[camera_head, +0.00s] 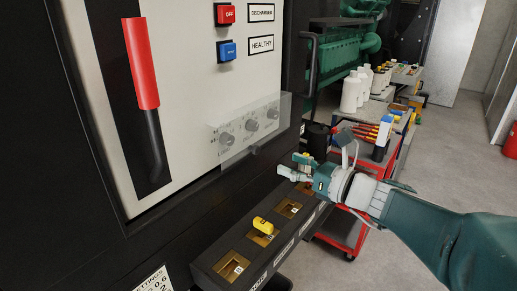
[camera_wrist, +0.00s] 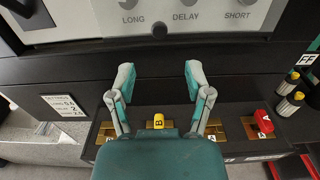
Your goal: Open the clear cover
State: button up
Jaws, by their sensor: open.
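The clear cover (camera_head: 240,144) is a see-through panel over several grey knobs on the pale control panel in the head view. It appears closed. A small dark handle (camera_head: 254,151) sits at its lower edge; it also shows at the top of the wrist view (camera_wrist: 160,31), below the DELAY label. My gripper (camera_head: 294,166) is open and empty, to the right of the cover and apart from it. In the wrist view, the spread fingers of my gripper (camera_wrist: 159,75) point toward the panel, below the handle.
Below the panel, a dark ledge (camera_head: 205,259) has brass recesses, one with a yellow block (camera_head: 263,225). A red block (camera_wrist: 263,121) sits at the right in the wrist view. A red lever (camera_head: 141,62) stands left of the cover. A red cart (camera_head: 345,228) stands beyond my arm.

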aim_at(258, 151)
jog(key=x, duration=0.8)
jog(key=shift+w+a, duration=0.25)
jog(key=shift+a, duration=0.1)
grip_shut()
